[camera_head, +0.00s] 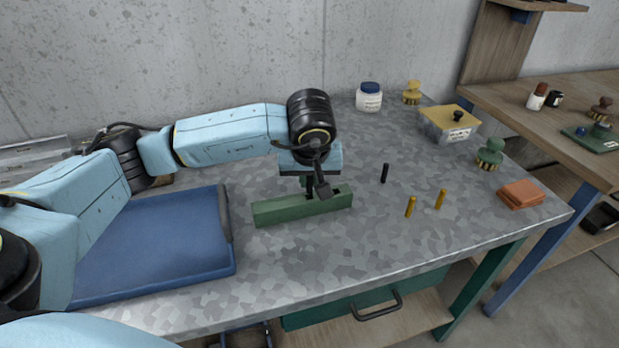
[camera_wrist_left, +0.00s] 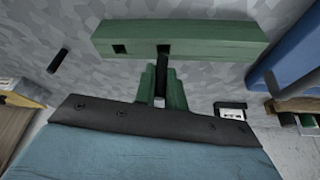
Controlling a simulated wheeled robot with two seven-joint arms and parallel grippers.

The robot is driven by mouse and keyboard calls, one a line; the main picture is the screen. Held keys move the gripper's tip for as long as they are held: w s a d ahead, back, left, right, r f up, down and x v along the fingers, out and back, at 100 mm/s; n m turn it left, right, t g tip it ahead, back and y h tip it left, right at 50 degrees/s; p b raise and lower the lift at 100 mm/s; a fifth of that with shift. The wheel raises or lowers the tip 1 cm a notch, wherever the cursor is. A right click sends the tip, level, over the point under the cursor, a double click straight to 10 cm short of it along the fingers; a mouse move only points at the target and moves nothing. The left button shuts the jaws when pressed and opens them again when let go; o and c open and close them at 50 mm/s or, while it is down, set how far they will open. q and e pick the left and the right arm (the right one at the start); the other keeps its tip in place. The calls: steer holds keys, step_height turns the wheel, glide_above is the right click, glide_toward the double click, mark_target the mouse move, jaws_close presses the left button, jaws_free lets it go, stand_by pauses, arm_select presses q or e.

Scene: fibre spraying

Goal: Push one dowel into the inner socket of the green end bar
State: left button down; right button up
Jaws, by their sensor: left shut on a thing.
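The green end bar (camera_head: 285,212) lies on the grey speckled table; in the left wrist view the bar (camera_wrist_left: 215,38) shows two dark square sockets, one near its left end and one nearer its middle. My left gripper (camera_head: 312,190) points down over the bar. In the left wrist view my left gripper (camera_wrist_left: 161,90) is shut on a dark dowel (camera_wrist_left: 161,75). The dowel's far end lines up with the socket nearer the middle; I cannot tell whether it has entered. A black dowel (camera_head: 385,173) and two yellow dowels (camera_head: 410,207) (camera_head: 440,199) stand to the right. My right gripper is not in view.
A blue tray (camera_head: 225,262) lies left of the bar. The table in front of the bar is clear.

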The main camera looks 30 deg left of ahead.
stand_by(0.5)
arm_select(q)
steer(key=shift+f+b, duration=0.2)
steer(key=shift+b, duration=0.15)
steer(key=shift+f+b, duration=0.3)
steer(key=shift+f, duration=0.05)
steer(key=shift+f+b, duration=0.55)
steer(key=shift+f, duration=0.05)
steer(key=c, duration=1.4)
jaws_free()
steer(key=shift+s+f, duration=0.1)
